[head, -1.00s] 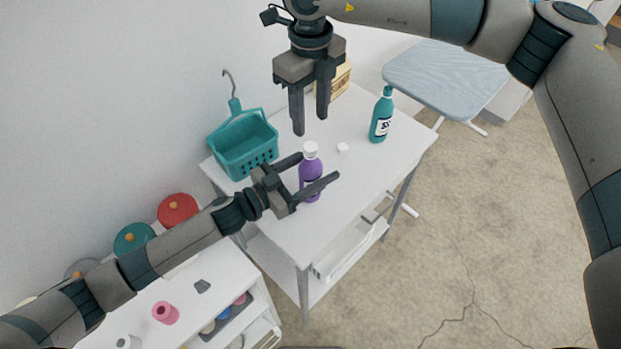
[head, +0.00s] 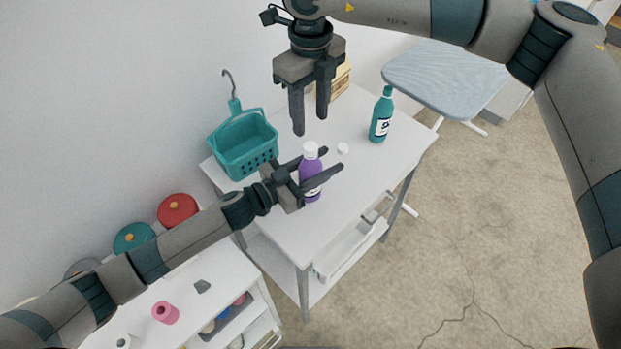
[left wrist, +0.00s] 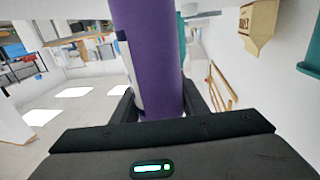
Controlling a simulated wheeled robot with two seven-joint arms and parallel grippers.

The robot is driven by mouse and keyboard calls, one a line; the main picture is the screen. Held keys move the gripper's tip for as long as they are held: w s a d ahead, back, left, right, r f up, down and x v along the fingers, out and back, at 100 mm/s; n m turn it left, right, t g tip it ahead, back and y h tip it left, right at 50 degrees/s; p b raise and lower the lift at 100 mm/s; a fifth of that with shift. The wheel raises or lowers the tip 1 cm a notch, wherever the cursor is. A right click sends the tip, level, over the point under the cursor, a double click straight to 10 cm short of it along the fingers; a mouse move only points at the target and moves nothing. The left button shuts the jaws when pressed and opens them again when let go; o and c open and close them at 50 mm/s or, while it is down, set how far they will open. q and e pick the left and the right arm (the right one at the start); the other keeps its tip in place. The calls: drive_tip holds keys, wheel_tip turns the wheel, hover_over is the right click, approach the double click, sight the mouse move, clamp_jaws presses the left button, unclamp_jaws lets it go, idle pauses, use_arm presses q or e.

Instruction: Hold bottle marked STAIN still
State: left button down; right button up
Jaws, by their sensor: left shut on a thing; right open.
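A purple bottle (head: 309,171) with a white cap stands upright on the white table (head: 345,205). My left gripper (head: 322,161) is shut on its body, one finger on each side. In the left wrist view the purple bottle (left wrist: 147,50) fills the middle between the fingers, with a pale label edge at its left. No word on that label can be read. My right gripper (head: 311,125) is open and empty, pointing down above the table behind the purple bottle.
A teal bottle (head: 382,115) with a white label stands toward the table's right. A small white cap (head: 343,148) lies near the purple bottle. A teal basket (head: 245,150) sits at the left edge. An ironing board (head: 445,75) stands behind.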

drive_tip(key=shift+n, duration=0.3)
drive_tip(key=n, duration=0.8)
drive_tip(key=shift+n, duration=0.3)
drive_tip(key=n, duration=0.8)
drive_tip(key=shift+n, duration=0.4)
drive_tip(key=n, duration=0.8)
drive_tip(key=shift+n, duration=0.4)
drive_tip(key=n, duration=0.9)
